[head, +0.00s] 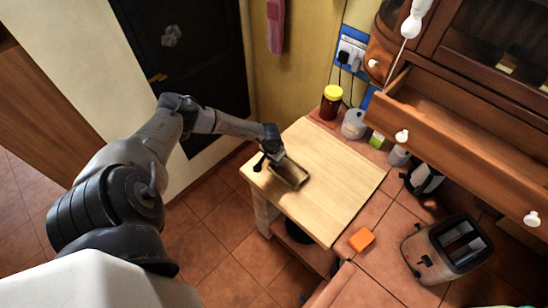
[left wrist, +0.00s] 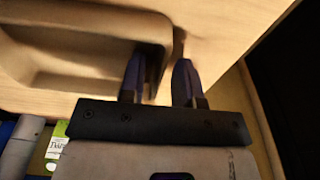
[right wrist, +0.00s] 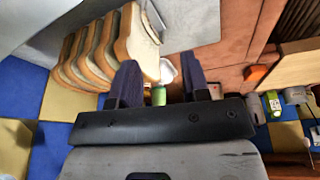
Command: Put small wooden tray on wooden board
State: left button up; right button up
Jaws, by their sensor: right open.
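The small wooden tray (head: 289,174) is a brown, shallow rectangle at the left end of the pale wooden board (head: 330,170) in the head view. It looks flat on or just over the board; I cannot tell if it touches. My left gripper (head: 272,158) is at its far left end. In the left wrist view, the fingers of my left gripper (left wrist: 160,85) straddle one wall of the tray (left wrist: 85,60), one finger inside and one outside, and look shut on it. My right gripper (right wrist: 157,85) is open and empty, beside bread slices in the right wrist view.
An orange block (head: 361,239) and a toaster (head: 446,248) stand on the tiled counter right of the board. A jar with a yellow lid (head: 331,102) and small containers line the back. An open drawer (head: 460,130) overhangs the right. Most of the board is clear.

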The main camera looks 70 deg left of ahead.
pick_arm(q)
notch_tip(320, 180, up, 11)
jog(key=s, duration=0.1)
jog(key=w+d+r+n+t+h, duration=0.1)
jog(key=d+n+t+h, duration=0.15)
jog(key=d, duration=0.65)
jog(key=w+d+n+t+h, duration=0.1)
jog(key=d+n+h, duration=0.3)
jog(key=d, duration=0.5)
jog(key=w+d+r+n+t+h, duration=0.1)
jog(key=w+d+n+t+h, duration=0.15)
jog(key=d, duration=0.65)
jog(key=d+r+n+t, duration=0.7)
jog(key=r+n+t, duration=0.1)
jog(key=n, duration=1.1)
jog(key=s+f+m+g+y, duration=0.2)
jog(key=s+m+g, duration=0.2)
jog(key=s+m, duration=0.3)
jog(key=s+f+m+g+y, duration=0.3)
jog(key=s+m, duration=0.4)
jog(key=m, duration=0.9)
jog(key=s+f+m+g+y, duration=0.3)
jog(key=s+m, duration=0.3)
jog(key=m, duration=0.5)
jog(key=shift+s+a+f+m+g, duration=0.15)
jog(key=shift+s+f+m+g, duration=0.2)
jog(key=shift+g, duration=0.45)
